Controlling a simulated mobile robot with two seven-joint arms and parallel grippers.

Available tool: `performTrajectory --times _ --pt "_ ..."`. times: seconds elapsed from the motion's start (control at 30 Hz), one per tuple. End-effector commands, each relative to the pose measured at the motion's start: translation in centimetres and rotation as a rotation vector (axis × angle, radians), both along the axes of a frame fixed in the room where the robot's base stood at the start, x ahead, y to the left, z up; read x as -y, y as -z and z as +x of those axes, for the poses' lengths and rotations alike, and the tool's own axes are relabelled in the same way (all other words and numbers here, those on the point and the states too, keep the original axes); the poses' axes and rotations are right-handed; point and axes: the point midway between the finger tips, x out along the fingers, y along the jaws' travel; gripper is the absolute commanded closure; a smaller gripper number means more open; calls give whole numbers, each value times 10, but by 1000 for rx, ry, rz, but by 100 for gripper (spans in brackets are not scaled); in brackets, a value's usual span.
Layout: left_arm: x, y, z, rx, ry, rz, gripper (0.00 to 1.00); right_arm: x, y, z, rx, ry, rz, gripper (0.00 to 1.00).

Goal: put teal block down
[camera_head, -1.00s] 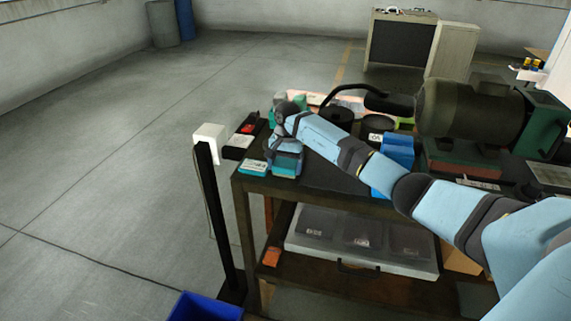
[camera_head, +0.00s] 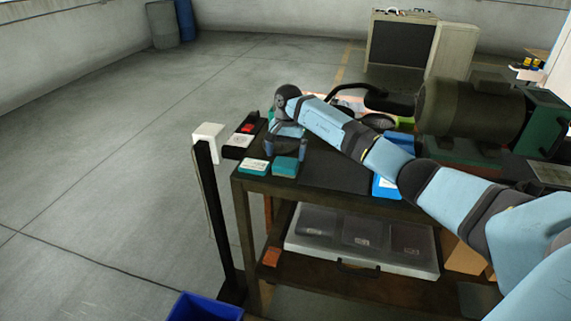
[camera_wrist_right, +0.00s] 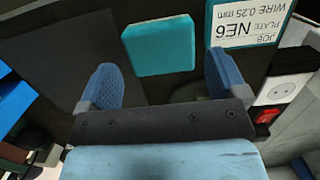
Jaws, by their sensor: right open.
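The teal block (camera_head: 286,167) lies flat on the dark top of the workbench (camera_head: 330,172), near its front left corner. It also shows in the right wrist view (camera_wrist_right: 160,46), just beyond the fingertips and between their lines. My right gripper (camera_head: 286,149) is open and empty, above and behind the block, with a gap between them. Its two blue fingers (camera_wrist_right: 161,66) stand wide apart in the right wrist view. A teal box with a white label (camera_head: 254,166) lies beside the block on the left; its label reads JOB PLATE NE6. My left gripper is not in view.
A red and black switch box (camera_head: 240,143) sits at the bench's left edge, near a post with a white head (camera_head: 208,131). A blue box (camera_head: 384,187) and a large motor (camera_head: 470,112) stand to the right. Bare bench lies right of the block.

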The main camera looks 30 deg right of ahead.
Motion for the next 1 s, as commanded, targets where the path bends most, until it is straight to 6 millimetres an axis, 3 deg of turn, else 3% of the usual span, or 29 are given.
performTrajectory --times 0.1,0.3,0.43,0.53,0.57,0.67,0.8,0.9,1.0 --pt "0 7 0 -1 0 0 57 4 -27 3 5 0 -3 9" --pt "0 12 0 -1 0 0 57 7 -62 6 3 0 -2 9" --pt "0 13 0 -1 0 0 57 7 -72 6 2 0 1 9" --pt "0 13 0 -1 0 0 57 -8 -61 5 3 9 43 9" --pt "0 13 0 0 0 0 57 -17 -53 4 7 17 73 9" --pt "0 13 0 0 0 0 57 -72 -12 -6 7 78 244 9" --pt "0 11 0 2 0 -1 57 -178 44 -42 -78 299 637 9" --pt "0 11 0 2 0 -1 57 -240 62 -74 -223 530 923 9" --pt "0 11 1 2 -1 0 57 -283 68 -105 -440 804 1183 9"
